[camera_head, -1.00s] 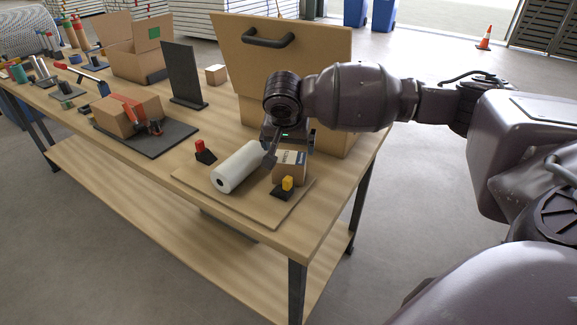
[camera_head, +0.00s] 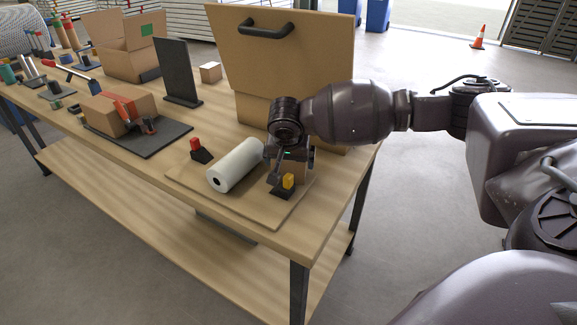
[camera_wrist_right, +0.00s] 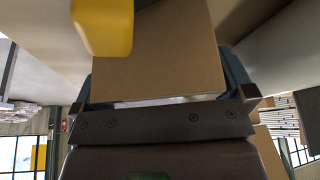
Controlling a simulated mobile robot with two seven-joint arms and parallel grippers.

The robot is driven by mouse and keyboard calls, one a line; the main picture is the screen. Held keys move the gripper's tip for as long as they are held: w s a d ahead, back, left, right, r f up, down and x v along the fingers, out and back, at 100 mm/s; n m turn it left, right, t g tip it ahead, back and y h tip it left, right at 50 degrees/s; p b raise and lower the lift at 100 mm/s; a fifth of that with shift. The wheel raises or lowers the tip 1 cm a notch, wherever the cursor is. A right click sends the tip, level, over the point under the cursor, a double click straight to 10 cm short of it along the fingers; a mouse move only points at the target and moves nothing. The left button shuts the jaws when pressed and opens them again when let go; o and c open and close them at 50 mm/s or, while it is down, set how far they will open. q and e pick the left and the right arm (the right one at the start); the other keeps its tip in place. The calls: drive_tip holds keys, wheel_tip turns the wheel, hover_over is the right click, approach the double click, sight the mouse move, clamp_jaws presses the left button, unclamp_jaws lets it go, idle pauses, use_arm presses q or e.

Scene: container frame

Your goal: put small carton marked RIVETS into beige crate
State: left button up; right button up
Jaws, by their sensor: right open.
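A small brown carton (camera_head: 293,169) stands on a thin board near the front right corner of the bench, largely covered by my right gripper (camera_head: 287,166). Its marking is hidden now. In the right wrist view the carton (camera_wrist_right: 160,62) lies between the two open fingers, its plain brown face filling the gap. I cannot tell whether the fingers touch it. The beige crate (camera_head: 280,62), with a black handle on its tall side, stands just behind the gripper. My left gripper is not in view.
A yellow-topped stop (camera_head: 287,182) stands close in front of the carton. A white roll (camera_head: 235,165) lies to its left, with a red-topped stop (camera_head: 196,147) beyond. A black upright plate (camera_head: 180,72) and a taped box (camera_head: 120,110) stand farther left.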

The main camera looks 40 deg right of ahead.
drive_tip(key=shift+r, duration=0.1)
drive_tip(key=c, duration=0.9)
